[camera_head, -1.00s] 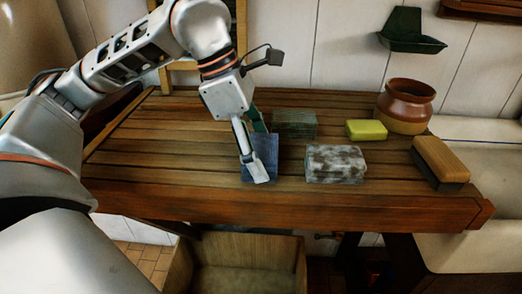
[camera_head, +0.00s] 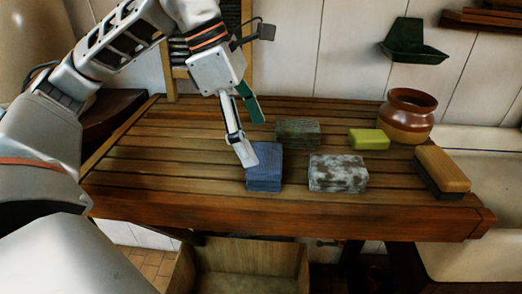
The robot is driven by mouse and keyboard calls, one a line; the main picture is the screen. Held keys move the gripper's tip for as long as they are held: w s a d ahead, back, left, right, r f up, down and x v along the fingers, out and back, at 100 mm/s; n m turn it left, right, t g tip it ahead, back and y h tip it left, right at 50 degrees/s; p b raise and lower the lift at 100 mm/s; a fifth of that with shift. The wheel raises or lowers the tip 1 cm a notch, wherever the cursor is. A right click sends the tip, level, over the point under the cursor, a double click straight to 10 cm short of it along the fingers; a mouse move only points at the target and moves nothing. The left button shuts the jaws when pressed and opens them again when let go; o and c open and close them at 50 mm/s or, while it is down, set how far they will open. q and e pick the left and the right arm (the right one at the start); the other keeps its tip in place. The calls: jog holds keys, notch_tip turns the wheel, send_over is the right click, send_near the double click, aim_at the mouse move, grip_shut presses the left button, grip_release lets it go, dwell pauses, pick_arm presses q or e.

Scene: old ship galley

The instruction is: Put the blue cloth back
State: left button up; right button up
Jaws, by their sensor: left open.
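The blue cloth (camera_head: 265,172), a folded block-like bundle, lies on the slatted wooden counter (camera_head: 170,165) near its front edge. My left gripper (camera_head: 250,130) is open and empty, above and slightly behind the cloth. One pale fingertip overlaps the cloth's upper left corner in the picture; I cannot tell whether it touches. The other finger, with a dark green face, is raised behind. My right gripper is out of view.
A grey-white mottled block (camera_head: 338,173) lies right of the cloth, and a dark green block (camera_head: 298,132) behind it. A yellow-green sponge (camera_head: 369,139), a brown pot (camera_head: 407,115) and a wooden brush (camera_head: 441,170) stand further right. A green wall holder (camera_head: 412,42) hangs above.

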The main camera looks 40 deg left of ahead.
pick_arm(q)
jog(key=p+v, duration=0.1)
jog(key=v, duration=0.4)
jog(key=shift+a+r, duration=0.15)
jog(key=shift+r, duration=0.2)
jog(key=shift+s, duration=0.1)
